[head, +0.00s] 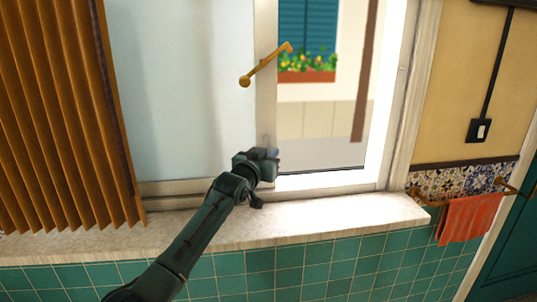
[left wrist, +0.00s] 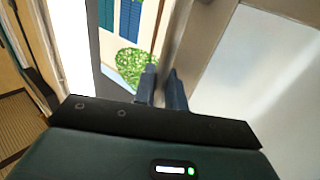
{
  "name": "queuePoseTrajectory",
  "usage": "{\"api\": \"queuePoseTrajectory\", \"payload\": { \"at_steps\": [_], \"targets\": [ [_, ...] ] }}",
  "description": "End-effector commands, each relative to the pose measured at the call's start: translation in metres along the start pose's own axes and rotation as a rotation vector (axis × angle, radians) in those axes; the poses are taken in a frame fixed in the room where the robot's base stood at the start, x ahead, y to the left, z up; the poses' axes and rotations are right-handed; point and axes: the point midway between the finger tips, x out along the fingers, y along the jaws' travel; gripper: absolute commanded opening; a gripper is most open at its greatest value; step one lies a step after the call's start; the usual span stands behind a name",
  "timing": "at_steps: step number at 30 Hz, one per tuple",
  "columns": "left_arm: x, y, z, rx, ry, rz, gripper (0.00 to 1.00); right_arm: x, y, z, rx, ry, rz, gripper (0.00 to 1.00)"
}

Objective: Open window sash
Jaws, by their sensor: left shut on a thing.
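The window sash (head: 180,95) has a pale pane and a light upright stile (head: 265,112) at its right edge. A brass handle (head: 265,64) sits slantwise on that stile. To the right of the stile is a gap through which the outside shows. My left gripper (head: 270,158) is at the lower end of the stile, shut on the sash edge. In the left wrist view its two dark fingers (left wrist: 162,88) reach to the stile (left wrist: 192,45), with the pane (left wrist: 265,70) on the right. The exact contact is partly hidden. My right gripper is not in view.
A pale stone sill (head: 330,217) runs below the window above green tiles. An orange pleated blind (head: 60,110) hangs at the left. A red towel (head: 467,218) hangs on a rail at the right. Outside are blue shutters (head: 306,28) and a flower box (head: 307,76).

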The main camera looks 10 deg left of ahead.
Motion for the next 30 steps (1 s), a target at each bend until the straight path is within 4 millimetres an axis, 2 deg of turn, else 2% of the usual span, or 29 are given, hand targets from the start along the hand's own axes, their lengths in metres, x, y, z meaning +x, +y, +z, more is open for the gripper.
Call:
{"api": "queuePoseTrajectory", "payload": {
  "at_steps": [14,15,20,30],
  "targets": [
    [-0.0001,-0.0005,0.0015,0.000,-0.002,-0.001,0.00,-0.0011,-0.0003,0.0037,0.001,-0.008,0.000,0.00],
    [-0.0001,-0.0005,0.0015,0.000,-0.002,-0.001,0.16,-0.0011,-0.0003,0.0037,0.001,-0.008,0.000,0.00],
    [-0.0001,-0.0003,0.0009,0.000,-0.002,0.000,0.29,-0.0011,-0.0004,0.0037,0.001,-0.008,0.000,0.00],
    [-0.0030,0.0001,0.0003,0.000,0.000,0.000,0.30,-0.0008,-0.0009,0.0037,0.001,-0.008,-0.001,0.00]
  ]
}}
